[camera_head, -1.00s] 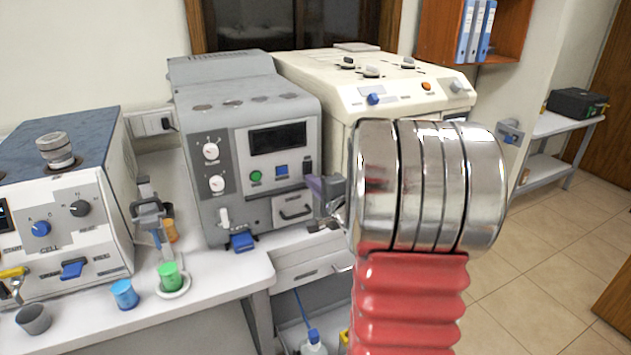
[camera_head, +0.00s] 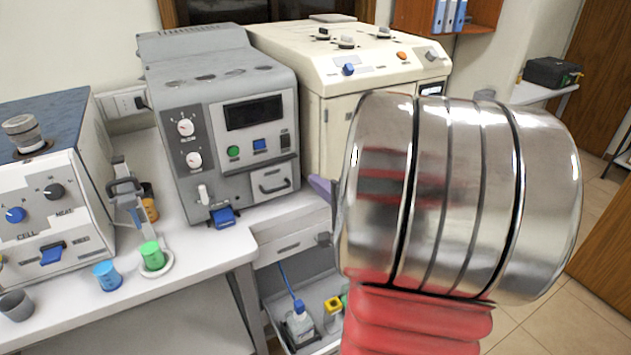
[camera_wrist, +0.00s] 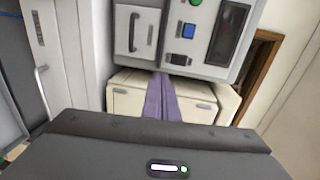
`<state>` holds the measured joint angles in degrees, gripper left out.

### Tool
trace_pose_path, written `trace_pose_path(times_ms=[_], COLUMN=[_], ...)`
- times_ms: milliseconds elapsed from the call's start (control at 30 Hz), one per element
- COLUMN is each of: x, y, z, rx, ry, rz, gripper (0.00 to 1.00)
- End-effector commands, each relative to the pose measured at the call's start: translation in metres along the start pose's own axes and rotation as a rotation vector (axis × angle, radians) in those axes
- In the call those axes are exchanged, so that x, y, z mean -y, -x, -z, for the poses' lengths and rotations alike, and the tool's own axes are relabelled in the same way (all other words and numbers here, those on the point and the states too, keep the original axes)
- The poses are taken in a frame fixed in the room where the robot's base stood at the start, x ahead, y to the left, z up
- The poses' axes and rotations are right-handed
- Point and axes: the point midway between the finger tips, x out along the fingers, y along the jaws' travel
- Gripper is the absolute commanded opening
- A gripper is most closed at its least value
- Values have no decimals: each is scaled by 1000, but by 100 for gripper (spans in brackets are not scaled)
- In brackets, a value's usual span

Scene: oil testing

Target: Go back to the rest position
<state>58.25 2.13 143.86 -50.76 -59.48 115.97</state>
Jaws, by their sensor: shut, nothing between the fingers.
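My gripper (camera_wrist: 161,97) shows in the wrist view as two purple fingers lying side by side, shut with nothing between them. They point toward the cream cabinet and the grey instrument. In the head view my arm's metal wrist and red sleeve fill the right centre and hide most of the gripper. Only a small purple edge shows left of the metal part, in front of the cream machine (camera_head: 345,75). The grey instrument (camera_head: 215,110) stands to the left, apart from my arm.
A white bench (camera_head: 190,255) holds a left instrument (camera_head: 45,200), a blue cup (camera_head: 106,276), a green cup (camera_head: 152,255) and a grey cup (camera_head: 16,305). An open drawer (camera_head: 285,335) with bottles lies below. Tiled floor (camera_head: 595,215) is clear at right.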

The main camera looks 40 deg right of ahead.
Motion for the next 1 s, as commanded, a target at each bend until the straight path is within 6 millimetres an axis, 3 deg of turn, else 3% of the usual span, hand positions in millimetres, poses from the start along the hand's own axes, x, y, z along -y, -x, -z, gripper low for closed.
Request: trace_pose_path(times_ms=[567,733,1000], x=[-1,-22,-79], y=[-1,0,22], z=[0,14,62], rx=[0,-47,-166], ry=[45,200,502], rz=[-5,-94,-397], gripper=[0,0,0])
